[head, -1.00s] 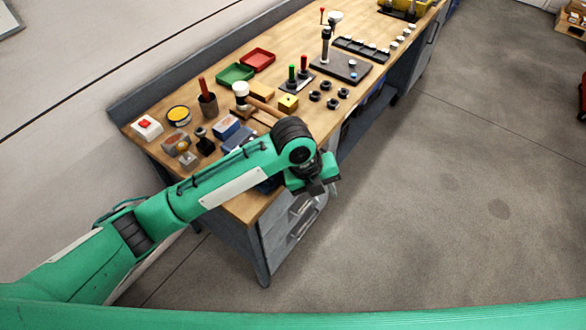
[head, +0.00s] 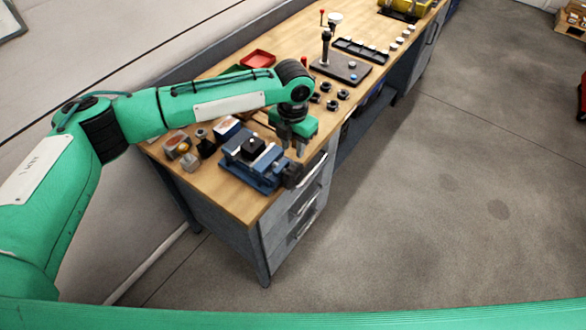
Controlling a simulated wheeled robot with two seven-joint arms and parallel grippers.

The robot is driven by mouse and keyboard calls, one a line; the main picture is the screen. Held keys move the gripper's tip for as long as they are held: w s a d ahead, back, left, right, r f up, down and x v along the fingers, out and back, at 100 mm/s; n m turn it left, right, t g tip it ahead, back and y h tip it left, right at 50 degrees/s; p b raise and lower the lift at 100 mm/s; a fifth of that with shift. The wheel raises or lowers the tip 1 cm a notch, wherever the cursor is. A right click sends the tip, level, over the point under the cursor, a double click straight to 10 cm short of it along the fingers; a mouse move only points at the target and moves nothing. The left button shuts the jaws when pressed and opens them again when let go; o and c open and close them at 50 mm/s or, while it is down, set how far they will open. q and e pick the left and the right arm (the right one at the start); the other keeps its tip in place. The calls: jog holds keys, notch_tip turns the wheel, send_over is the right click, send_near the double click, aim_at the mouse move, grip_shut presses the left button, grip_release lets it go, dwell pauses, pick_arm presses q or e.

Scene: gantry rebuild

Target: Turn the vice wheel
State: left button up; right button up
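The blue vice (head: 262,172) sits on the near end of the wooden workbench, with a small black block (head: 253,147) on top of it. Its dark wheel (head: 293,174) is on the right side, by the bench's front edge. My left gripper (head: 293,147) points down just above and behind the wheel, apart from it. Its two fingers look spread, with nothing seen between them. My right gripper is not in view.
A drawer unit (head: 300,215) stands under the near bench end. Small containers (head: 185,150) stand left of the vice. A red tray (head: 257,59) and a dark base plate with a post (head: 342,67) are farther back.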

aim_at(293, 167)
pick_arm(q)
notch_tip(293, 167, down, 10)
jog(key=p, duration=0.3)
jog(key=shift+r+p, duration=0.15)
jog(key=shift+p, duration=0.15)
jog(key=shift+f, duration=0.75)
grip_shut()
